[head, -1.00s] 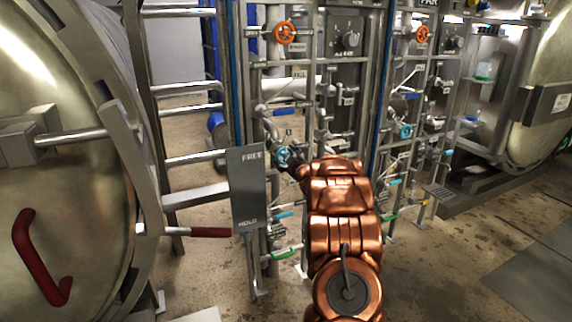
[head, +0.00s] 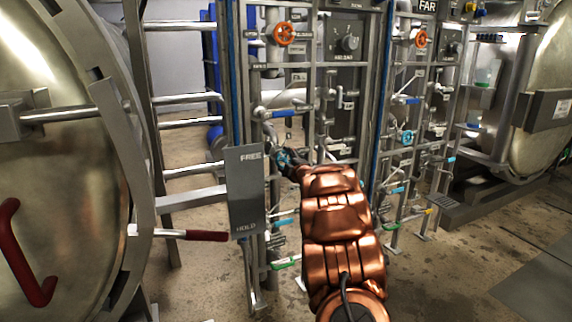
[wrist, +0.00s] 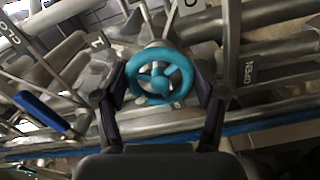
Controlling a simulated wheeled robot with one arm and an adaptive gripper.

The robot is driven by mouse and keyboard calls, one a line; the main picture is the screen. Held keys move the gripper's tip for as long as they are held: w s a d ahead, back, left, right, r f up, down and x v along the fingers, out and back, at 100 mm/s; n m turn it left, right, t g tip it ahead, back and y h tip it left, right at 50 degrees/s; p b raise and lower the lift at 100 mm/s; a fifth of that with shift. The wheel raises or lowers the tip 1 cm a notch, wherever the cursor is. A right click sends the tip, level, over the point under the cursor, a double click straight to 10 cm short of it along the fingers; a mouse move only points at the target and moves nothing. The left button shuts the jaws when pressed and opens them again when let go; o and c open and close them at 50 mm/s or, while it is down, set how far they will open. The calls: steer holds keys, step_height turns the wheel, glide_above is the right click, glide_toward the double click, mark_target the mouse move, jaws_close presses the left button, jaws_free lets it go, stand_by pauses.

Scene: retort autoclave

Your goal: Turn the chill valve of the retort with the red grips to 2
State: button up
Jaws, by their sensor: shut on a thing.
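The retort with the red grips fills the left of the head view; its red grip (head: 24,262) sits on the round door (head: 60,180). The teal chill valve handwheel (wrist: 160,76) is in the middle of the wrist view, between my gripper's two fingers. My gripper (wrist: 157,90) is shut on the rim, one finger at each side. In the head view the handwheel (head: 281,160) is partly hidden by my gripper and copper arm. A 1 mark (wrist: 97,43) shows up left of the wheel; I cannot make out a 2.
An orange handwheel (head: 284,34) and a dial panel (head: 347,42) are higher on the same pipe rack. A FREE/HOLD plate (head: 247,192) with a red-gripped lever (head: 207,235) stands left of my arm. A second rack has another teal wheel (head: 407,137). Floor at right is open.

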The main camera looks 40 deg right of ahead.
stand_by(0.4)
steer(key=o, duration=1.1)
steer(key=shift+o, duration=0.2)
steer(key=shift+s, duration=0.1)
steer(key=v, duration=1.1)
steer(key=shift+s+a, duration=0.2)
steer(key=shift+s, duration=0.15)
steer(key=shift+r, duration=0.1)
